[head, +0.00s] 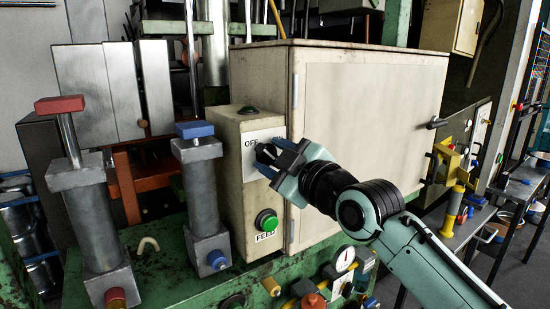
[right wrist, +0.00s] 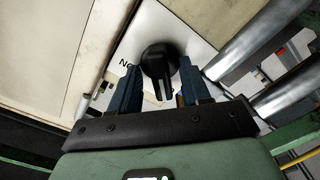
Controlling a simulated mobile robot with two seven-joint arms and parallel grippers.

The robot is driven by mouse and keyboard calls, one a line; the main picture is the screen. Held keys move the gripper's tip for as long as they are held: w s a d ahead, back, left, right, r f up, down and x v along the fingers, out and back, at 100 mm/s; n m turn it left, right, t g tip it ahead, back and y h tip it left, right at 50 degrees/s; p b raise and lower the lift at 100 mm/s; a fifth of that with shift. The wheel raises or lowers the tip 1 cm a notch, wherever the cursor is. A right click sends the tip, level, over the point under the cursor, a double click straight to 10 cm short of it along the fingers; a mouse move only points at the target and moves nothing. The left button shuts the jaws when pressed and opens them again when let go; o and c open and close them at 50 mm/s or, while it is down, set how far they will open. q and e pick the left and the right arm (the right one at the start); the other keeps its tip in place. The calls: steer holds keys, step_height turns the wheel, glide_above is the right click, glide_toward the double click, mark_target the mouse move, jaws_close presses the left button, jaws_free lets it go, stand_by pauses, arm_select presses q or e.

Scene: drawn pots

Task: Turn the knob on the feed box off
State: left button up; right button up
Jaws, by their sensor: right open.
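The feed box (head: 227,190) is a narrow cream box on the green machine, with a white label reading OFF on its front. Its black knob (right wrist: 160,62) shows in the right wrist view, with its grip bar pointing down toward my gripper. My right gripper (head: 274,160) is at the label. In the right wrist view its two blue fingers (right wrist: 159,72) stand open on either side of the knob, with a gap visible beside it. My left gripper is not in view.
A green button (head: 266,221) sits low on the box. A large cream cabinet (head: 368,130) stands right behind it. Two grey cylinders, one with a red top (head: 59,104) and one with a blue top (head: 195,130), stand to the left. A gauge (head: 345,259) is below right.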

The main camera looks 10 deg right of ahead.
steer(key=shift+s+d+f, duration=0.1)
steer(key=shift+s+d, duration=0.15)
steer(key=shift+s, duration=0.3)
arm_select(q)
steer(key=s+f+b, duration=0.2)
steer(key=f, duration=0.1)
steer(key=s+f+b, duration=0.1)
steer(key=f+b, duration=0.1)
arm_select(e)
steer(key=v, duration=1.2)
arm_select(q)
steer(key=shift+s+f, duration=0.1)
arm_select(e)
steer(key=shift+s, duration=0.1)
